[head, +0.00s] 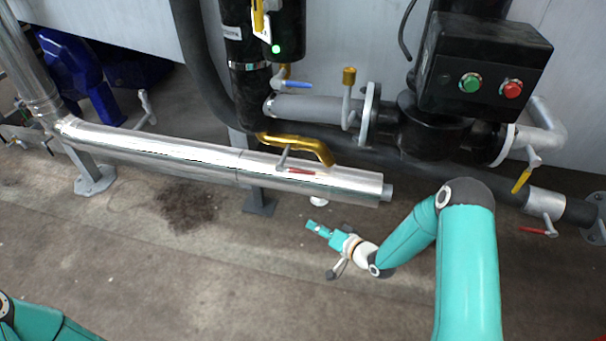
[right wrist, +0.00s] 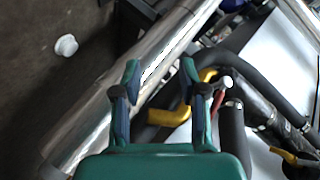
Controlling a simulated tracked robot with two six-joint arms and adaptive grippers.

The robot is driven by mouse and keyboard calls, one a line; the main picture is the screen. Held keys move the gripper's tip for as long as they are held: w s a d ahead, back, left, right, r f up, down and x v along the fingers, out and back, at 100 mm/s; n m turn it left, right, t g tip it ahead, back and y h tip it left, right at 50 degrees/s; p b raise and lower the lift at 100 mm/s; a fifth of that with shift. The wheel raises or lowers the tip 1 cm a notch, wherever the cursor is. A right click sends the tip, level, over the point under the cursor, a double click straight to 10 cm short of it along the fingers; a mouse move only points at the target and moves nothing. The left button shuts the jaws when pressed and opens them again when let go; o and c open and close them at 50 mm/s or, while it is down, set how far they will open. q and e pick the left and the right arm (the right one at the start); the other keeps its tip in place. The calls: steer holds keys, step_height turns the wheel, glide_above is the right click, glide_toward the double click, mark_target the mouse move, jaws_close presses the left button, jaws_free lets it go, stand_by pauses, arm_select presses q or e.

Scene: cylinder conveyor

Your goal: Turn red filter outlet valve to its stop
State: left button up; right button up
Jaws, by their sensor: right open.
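A red lever valve (head: 300,171) shows on the shiny silver pipe near its right end in the head view, its grey stem above the pipe. Its red handle (right wrist: 217,101) seems to show in the right wrist view, just right of my right finger. Another red lever (head: 533,231) hangs on the black pipe at far right. The frames do not show which one is the filter outlet valve. My right gripper (head: 318,228) is below and in front of the silver pipe. In the right wrist view its fingers (right wrist: 160,75) are open, with the pipe beyond them and nothing held. My left gripper is out of view.
The silver pipe (head: 170,148) crosses above the floor. A yellow bent pipe (head: 310,144) lies just behind it. A black box with green and red buttons (head: 490,68) stands at the back right. A small white object (head: 318,201) is below the pipe. The front floor is clear.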

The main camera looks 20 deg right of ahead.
mark_target(302, 170)
steer(key=d+r+n+t+y, duration=0.2)
steer(key=d+r+t+y, duration=0.1)
steer(key=d+r+y, duration=0.5)
steer(key=shift+h, duration=0.6)
steer(key=b+x, duration=0.1)
steer(key=x, duration=0.3)
steer(key=b+x, duration=0.2)
steer(key=x, duration=0.3)
steer(key=r+b+x, duration=0.1)
steer(key=b+x, duration=0.1)
steer(key=x, duration=0.3)
steer(key=shift+d, duration=0.2)
steer(key=shift+w+a+r+b, duration=0.15)
steer(key=shift+w+a+b, duration=0.2)
steer(key=shift+w, duration=0.15)
